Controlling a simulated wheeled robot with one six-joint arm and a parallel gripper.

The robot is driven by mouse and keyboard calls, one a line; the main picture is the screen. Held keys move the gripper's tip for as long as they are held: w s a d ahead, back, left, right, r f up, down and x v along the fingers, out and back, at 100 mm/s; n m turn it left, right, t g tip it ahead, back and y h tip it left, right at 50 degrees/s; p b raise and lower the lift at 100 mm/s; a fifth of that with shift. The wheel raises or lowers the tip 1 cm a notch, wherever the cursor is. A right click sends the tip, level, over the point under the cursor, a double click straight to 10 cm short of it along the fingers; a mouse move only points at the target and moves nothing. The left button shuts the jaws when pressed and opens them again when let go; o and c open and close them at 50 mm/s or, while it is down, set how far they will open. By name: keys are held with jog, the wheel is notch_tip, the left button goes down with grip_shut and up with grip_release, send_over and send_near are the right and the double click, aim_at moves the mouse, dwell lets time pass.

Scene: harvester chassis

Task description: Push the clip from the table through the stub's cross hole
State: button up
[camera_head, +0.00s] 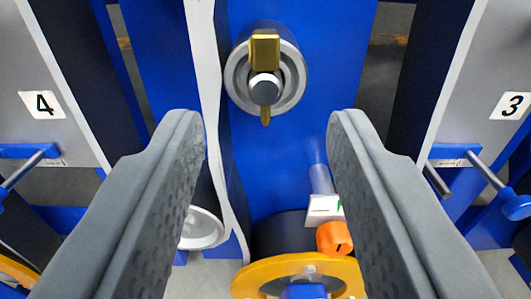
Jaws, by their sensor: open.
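A brass-coloured clip (264,50) stands upright at the stub (264,88) in the upper middle of the head camera view. Its block-shaped head is above the stub's grey round end and its narrow tip shows below it. The clip appears to pass through the stub from top to bottom; the cross hole itself is hidden. A grey ring surrounds the stub on the blue panel. My gripper (265,122) is open and empty, its two grey fingers wide apart. The fingertips appear lower in the picture than the clip, to either side, and do not touch it.
A yellow ring (262,270), an orange knob (334,238) and a short grey rod (321,178) are low in the middle. Panels marked 4 (43,103) and 3 (514,105) flank the view, with rods sticking out. A white strip (208,90) runs left of the stub.

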jog(key=v, duration=0.8)
jog(key=shift+s+r, duration=0.15)
jog(key=shift+s, duration=0.1)
jog(key=shift+r, duration=0.1)
dwell(0.3)
jog(key=s+r+t, duration=0.1)
jog(key=s+r, duration=0.4)
jog(key=r, duration=0.8)
jog(key=s+r+t, duration=0.2)
jog(key=s+r, duration=0.3)
jog(key=r, duration=0.7)
jog(key=s+r+t, duration=0.2)
jog(key=s+r, duration=1.6)
jog(key=s, duration=0.4)
